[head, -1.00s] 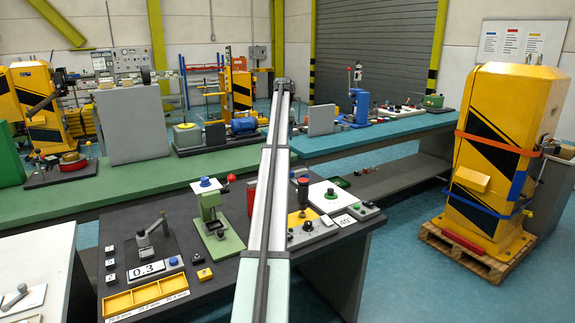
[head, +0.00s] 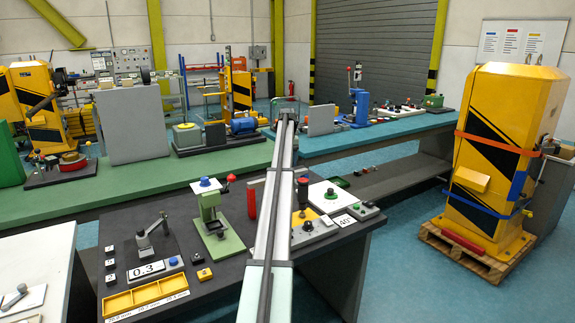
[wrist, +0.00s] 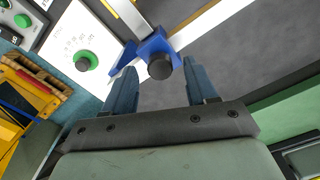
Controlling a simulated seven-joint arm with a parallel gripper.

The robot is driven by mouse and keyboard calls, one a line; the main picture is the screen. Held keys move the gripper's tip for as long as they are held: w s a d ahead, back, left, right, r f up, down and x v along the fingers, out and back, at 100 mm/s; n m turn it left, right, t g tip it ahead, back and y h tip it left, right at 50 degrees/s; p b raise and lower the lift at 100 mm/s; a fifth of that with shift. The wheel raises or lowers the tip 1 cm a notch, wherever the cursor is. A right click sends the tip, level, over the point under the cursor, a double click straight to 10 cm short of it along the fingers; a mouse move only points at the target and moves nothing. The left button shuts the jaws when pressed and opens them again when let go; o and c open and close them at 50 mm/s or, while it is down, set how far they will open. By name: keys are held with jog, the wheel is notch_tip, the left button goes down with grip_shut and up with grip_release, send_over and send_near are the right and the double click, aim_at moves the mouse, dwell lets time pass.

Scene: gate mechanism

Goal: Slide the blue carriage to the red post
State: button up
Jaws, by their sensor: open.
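The blue carriage (wrist: 156,43) sits on a pale straight rail (wrist: 200,27) in the wrist view, with a dark round knob (wrist: 160,66) facing me. My gripper (wrist: 159,72) is open and empty. Its two blue-grey fingertips lie left and right of the knob in the picture; I cannot tell whether they reach its depth. In the head view a red upright block (head: 252,200), likely the red post, stands on the dark table just left of my arm. My arm hides the carriage and my gripper there.
A green press (head: 214,220) stands left of my arm. The wrist view shows a white panel with a green dial (wrist: 85,60) left of the carriage.

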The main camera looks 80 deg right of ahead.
jog(key=shift+f, duration=0.8)
grip_shut()
